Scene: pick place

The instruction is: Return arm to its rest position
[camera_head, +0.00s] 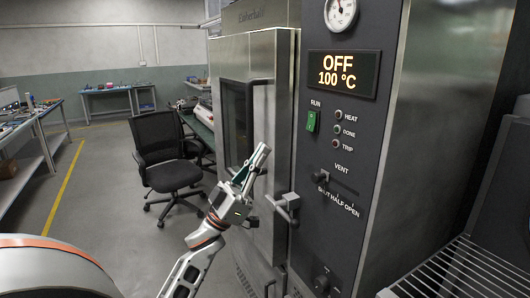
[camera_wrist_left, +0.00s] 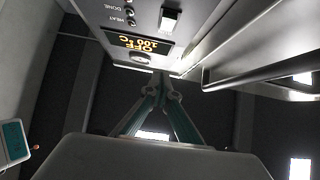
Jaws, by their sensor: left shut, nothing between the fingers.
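My left gripper (camera_head: 262,150) is raised in front of the steel oven door (camera_head: 286,120) in the head view, its fingers pointing up and slightly right. The fingers are together with nothing between them. In the left wrist view the fingertips of my left gripper (camera_wrist_left: 160,78) meet below the oven's display (camera_wrist_left: 140,42), which appears upside down. I cannot tell how far the fingers are from the door. My right gripper is out of view.
The oven's control panel (camera_head: 341,190) has a lit display (camera_head: 341,73) reading OFF and 100 °C, a green run switch (camera_head: 311,121) and a vent lever (camera_head: 322,175). A latch handle (camera_head: 285,206) sticks out right of my gripper. An office chair (camera_head: 170,175) stands behind left; open floor lies left.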

